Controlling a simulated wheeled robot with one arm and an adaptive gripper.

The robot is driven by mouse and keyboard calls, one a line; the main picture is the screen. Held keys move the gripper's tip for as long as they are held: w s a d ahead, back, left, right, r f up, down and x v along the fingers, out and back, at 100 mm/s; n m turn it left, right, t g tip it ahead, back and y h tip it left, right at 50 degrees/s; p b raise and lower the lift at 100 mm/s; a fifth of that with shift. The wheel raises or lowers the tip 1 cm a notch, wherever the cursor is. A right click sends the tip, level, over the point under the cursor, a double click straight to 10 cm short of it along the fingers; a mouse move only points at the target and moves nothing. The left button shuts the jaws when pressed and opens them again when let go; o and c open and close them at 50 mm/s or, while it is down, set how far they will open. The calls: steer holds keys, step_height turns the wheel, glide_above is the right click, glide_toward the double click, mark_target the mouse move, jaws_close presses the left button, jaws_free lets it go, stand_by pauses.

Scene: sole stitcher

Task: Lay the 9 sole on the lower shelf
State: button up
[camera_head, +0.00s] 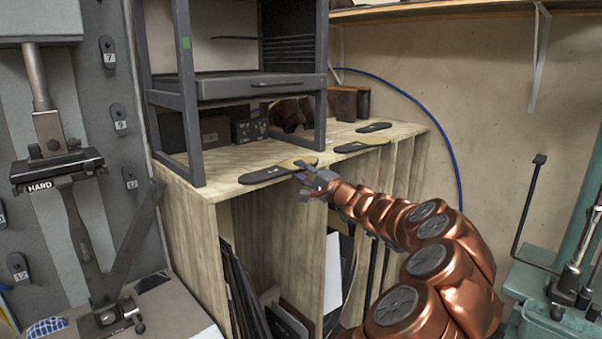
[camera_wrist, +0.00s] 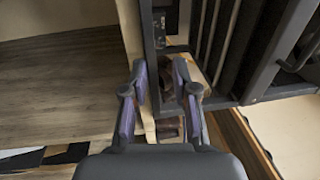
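Small dark sole shapes hang on the grey panel at left, and one carries a 9 tag (camera_head: 121,126). I cannot tell which surface is the lower shelf.
Two more soles, a nearer one (camera_head: 362,146) and a farther one (camera_head: 374,127), lie on the cabinet top. A dark metal rack (camera_head: 195,130) stands on its left part, with brown boots (camera_head: 291,112) behind. Boards stand in the open bays below. A machine marked HARD (camera_head: 60,172) is at left.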

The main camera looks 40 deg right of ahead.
steer(key=shift+o, duration=0.5)
steer(key=shift+s, duration=0.1)
steer(key=s+f, duration=0.1)
steer(key=s, duration=1)
steer(key=shift+s+a+f, duration=0.3)
steer(key=shift+f, duration=0.05)
